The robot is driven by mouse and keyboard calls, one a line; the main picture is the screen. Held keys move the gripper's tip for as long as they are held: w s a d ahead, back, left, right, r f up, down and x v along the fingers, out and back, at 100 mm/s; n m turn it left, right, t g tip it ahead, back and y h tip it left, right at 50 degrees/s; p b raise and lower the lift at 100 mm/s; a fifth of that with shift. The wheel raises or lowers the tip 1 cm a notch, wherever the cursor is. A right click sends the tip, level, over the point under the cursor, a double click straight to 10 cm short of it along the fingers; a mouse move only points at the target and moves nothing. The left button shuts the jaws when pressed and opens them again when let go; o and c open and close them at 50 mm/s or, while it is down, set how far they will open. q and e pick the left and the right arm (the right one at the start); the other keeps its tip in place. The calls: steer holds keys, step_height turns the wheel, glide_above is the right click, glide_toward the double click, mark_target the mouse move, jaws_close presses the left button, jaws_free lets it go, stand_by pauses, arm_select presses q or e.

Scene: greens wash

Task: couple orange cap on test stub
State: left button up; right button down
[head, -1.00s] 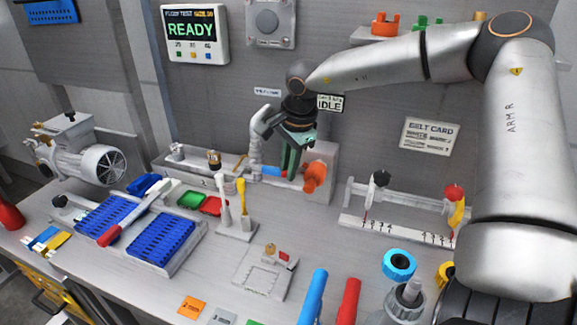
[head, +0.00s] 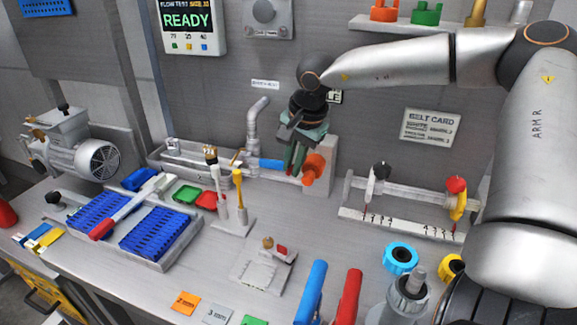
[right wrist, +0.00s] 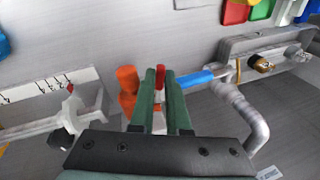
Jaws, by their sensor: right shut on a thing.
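The orange cap (head: 315,168) sits at the right end of the test stub's pipe line, by a pale upright plate (head: 331,155). It also shows left of my fingers in the right wrist view (right wrist: 127,88). I cannot tell how far it is seated. The pipe carries a blue sleeve (head: 271,165), also seen to the right of my fingers (right wrist: 195,79). My right gripper (head: 294,172) points down just left of the cap. Its green fingers are shut on a small red piece (right wrist: 160,88) at the pipe. The fingers hide part of it. My left gripper is not in view.
A bent grey pipe (head: 254,125) stands close left of my right gripper. A ruler rail with clamps (head: 400,215) lies right. Blue racks (head: 155,235) stand left, and blue and red handles (head: 345,300) in front. An IDLE sign hangs behind the gripper.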

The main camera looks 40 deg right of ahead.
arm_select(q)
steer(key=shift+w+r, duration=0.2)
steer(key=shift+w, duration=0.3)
arm_select(e)
steer(key=shift+s+n, duration=0.15)
steer(key=shift+n, duration=0.25)
steer(key=c, duration=1.1)
jaws_free()
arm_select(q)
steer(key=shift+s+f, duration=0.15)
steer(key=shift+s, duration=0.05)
arm_select(e)
steer(key=shift+o, duration=1.1)
steer(key=shift+f, duration=0.1)
